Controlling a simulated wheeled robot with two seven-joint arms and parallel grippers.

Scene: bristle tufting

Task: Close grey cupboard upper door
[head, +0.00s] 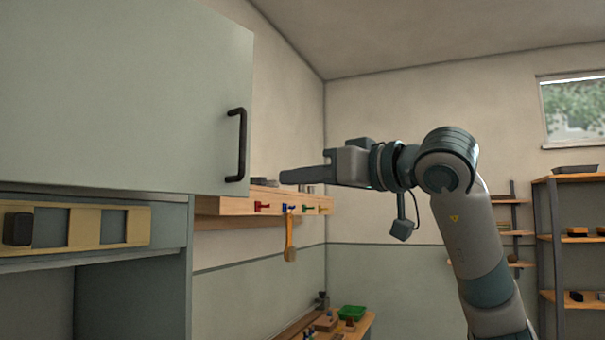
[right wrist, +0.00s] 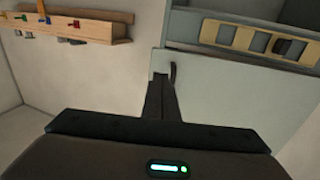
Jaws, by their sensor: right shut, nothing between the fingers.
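The grey cupboard's upper door (head: 120,90) fills the upper left of the head view. It stands out from the cupboard body (head: 188,265), its right edge reaching past the body's side, so it looks partly open. Its black bar handle (head: 237,145) is upright near that edge. The door (right wrist: 235,100) and handle (right wrist: 173,75) also show in the right wrist view. My right gripper (head: 284,177) is shut and empty, pointing left, just right of the handle in the head view. Its fingers (right wrist: 158,80) overlap the door's edge in the wrist view; contact cannot be told. My left gripper is not in view.
A wooden wall rack (head: 225,206) with coloured clips and a hanging brush (head: 290,240) is behind the door edge. A workbench (head: 358,328) with a green tray and shelving (head: 545,240) stand further off.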

